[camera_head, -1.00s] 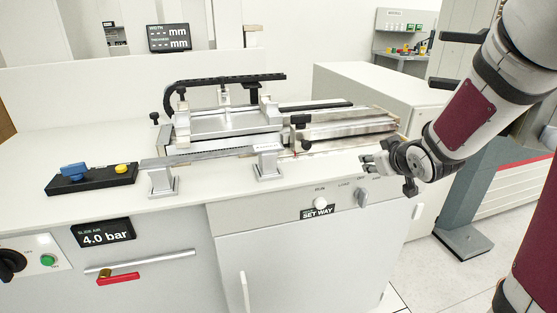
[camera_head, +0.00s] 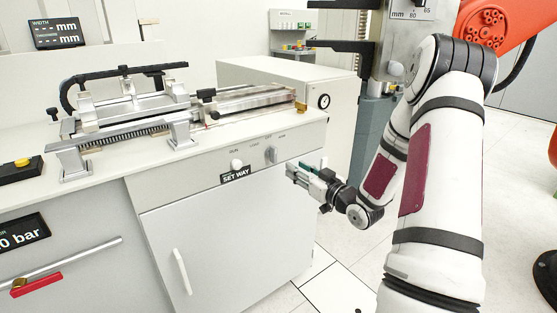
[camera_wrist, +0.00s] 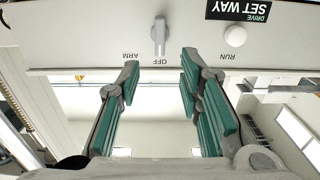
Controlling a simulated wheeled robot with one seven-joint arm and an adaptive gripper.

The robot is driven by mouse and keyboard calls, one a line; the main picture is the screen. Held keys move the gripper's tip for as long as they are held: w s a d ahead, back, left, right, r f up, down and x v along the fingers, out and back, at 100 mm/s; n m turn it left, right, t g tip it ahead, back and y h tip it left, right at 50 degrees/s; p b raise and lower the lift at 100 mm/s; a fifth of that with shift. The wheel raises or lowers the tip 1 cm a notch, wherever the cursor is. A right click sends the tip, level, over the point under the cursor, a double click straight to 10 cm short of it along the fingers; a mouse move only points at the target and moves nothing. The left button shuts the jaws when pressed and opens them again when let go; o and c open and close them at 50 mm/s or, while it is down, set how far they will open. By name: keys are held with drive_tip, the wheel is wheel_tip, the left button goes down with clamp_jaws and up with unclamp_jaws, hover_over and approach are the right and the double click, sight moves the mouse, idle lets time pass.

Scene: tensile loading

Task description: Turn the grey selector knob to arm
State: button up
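The grey selector knob (camera_head: 271,154) sits on the front panel of the white cabinet, right of a white round button. In the upside-down wrist view, the knob (camera_wrist: 159,36) stands upright in line with the OFF label, with the ARM label to the left of it. My gripper (camera_head: 303,168) is in front of the panel, right of and slightly below the knob in the head view. In the wrist view, my gripper (camera_wrist: 160,66) has its two green-padded fingers apart with nothing between them. The knob lies beyond the fingertips, roughly between them, and appears apart from both.
The white button (camera_wrist: 235,36) by RUN and the SET WAY plate (camera_head: 235,174) are beside the knob. The bench fixture (camera_head: 140,105) stands above on the worktop. A grey machine column (camera_head: 375,125) stands behind my arm. Floor in front of the cabinet is clear.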

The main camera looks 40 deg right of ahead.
sight(276, 155)
drive_tip(key=w+b, duration=0.1)
drive_tip(key=w, duration=0.9)
drive_tip(key=shift+w+a, duration=0.15)
drive_tip(key=shift+w, duration=0.15)
drive_tip(key=shift+c, duration=0.5)
clamp_jaws()
